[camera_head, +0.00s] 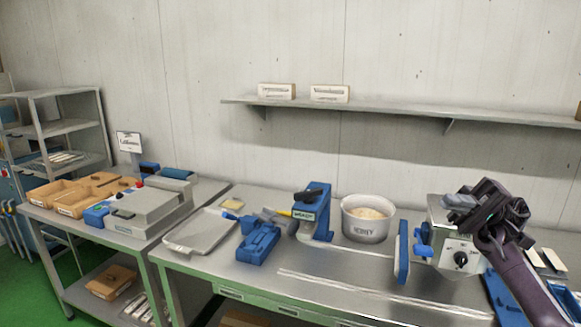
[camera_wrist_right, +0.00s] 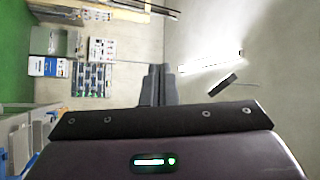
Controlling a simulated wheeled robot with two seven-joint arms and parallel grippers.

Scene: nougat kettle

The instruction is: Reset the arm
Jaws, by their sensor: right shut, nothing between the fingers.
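My right arm comes in from the lower right in the head view. Its gripper (camera_head: 462,200) is raised in front of a grey control box with a black knob (camera_head: 460,260) and hides part of it. In the right wrist view the two dark fingers (camera_wrist_right: 158,86) are together with nothing between them. They point into open room, towards a wall. My left arm and gripper are not in the head view.
The steel table holds a white pot (camera_head: 365,219), a blue device (camera_head: 312,212), a blue holder (camera_head: 258,243) and a grey tray (camera_head: 199,233). Wooden boxes (camera_head: 75,202) stand on the left table. A wall shelf (camera_head: 400,112) runs above. The table's front middle is clear.

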